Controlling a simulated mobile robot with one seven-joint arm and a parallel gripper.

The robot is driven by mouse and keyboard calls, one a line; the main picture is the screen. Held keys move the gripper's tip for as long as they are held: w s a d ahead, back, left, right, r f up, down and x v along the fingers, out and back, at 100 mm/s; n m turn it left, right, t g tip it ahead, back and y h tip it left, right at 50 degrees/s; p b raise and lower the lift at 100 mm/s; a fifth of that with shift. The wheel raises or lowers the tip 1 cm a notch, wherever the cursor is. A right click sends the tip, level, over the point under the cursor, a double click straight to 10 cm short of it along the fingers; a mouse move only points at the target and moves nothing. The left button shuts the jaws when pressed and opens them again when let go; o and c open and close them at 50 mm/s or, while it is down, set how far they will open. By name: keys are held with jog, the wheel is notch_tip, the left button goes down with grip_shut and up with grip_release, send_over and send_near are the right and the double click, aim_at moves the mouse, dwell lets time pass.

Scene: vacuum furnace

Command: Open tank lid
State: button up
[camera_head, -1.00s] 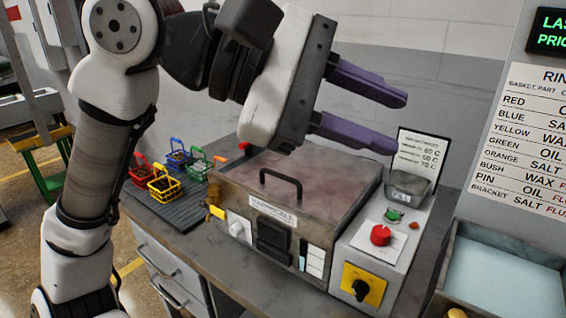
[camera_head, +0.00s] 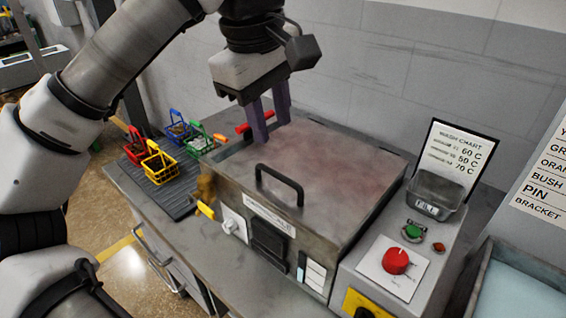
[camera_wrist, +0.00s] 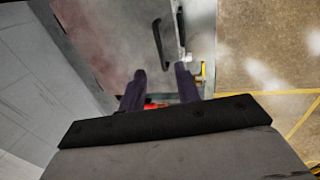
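The tank (camera_head: 235,192) is a grey metal box on the bench. Its flat brownish lid (camera_head: 325,160) is shut and has a black bar handle (camera_head: 279,185) near the front edge; the handle also shows in the wrist view (camera_wrist: 160,42). My gripper (camera_head: 271,132) has purple fingers pointing down above the lid's left rear part, behind the handle and apart from it. In the wrist view the fingers (camera_wrist: 162,77) are spread with a gap between them, and nothing is held. A red part (camera_head: 252,123) shows just left of the fingers, partly hidden.
Several small coloured baskets, including a yellow one (camera_head: 160,167), stand on a dark ribbed mat (camera_head: 178,202) at left. A control panel with a red knob (camera_head: 396,261) is at right, with a wash chart (camera_head: 455,158) behind it. A wall closes off the back.

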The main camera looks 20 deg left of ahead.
aim_at(284, 177)
jog(key=f, duration=0.3)
jog(key=w+f+p, duration=0.1)
jog(key=f, duration=0.3)
jog(key=w+f, duration=0.1)
jog(key=f, duration=0.2)
jog(key=shift+d+f+p, duration=0.25)
jog(key=shift+d+p, duration=0.1)
jog(key=shift+d, duration=0.05)
grip_shut()
